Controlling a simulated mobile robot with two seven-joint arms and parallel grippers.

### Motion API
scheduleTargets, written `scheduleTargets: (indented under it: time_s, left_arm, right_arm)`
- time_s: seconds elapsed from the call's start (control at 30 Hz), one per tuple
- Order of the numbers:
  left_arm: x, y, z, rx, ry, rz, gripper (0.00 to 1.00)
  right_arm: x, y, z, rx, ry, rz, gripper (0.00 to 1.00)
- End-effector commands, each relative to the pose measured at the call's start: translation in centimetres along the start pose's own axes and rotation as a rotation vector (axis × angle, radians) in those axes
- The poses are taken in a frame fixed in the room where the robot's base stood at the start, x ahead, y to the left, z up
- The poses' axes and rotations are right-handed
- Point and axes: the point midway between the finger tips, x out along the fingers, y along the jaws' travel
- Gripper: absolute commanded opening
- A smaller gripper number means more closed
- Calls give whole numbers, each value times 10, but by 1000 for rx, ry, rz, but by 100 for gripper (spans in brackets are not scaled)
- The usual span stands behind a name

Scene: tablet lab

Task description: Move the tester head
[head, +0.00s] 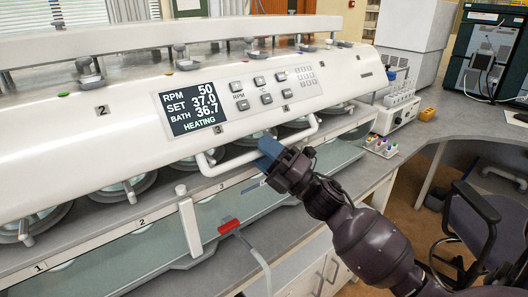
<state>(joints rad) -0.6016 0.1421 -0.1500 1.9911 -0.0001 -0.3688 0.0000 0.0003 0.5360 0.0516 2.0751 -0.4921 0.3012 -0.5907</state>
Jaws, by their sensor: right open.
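The tester head (75,142) is a long white housing across the left and middle of the head view. It has a dark display reading RPM 50, SET 37.0, BATH 36.7 and HEATING. A white bar handle (228,163) runs along its lower front edge. My right gripper (268,147), with blue fingertips, is open at the middle of this handle. The fingertips cover part of the bar; I cannot tell whether they touch it. Round vessels (122,190) sit in the bath below the head. My left gripper is not in view.
A red valve (228,226) with a pale hose juts from the bath's front. A small white device (394,117) and a rack of coloured vials (380,147) stand on the bench at right. A chair (480,235) is at lower right.

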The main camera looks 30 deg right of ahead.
Motion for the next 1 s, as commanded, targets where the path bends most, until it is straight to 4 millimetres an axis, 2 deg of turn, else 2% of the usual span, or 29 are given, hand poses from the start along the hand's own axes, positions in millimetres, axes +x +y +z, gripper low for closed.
scheduleTargets:
  time_s: [0.13,0.27,0.7,1.0]
  left_arm:
    - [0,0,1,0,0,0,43]
    - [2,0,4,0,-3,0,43]
    - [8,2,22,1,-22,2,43]
    - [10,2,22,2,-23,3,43]
  right_arm:
    - [-3,-1,0,1,-1,-2,43]
    - [-16,-2,0,2,-1,-3,43]
    - [-91,-2,0,1,-3,-4,43]
    - [-108,0,0,-1,0,0,43]
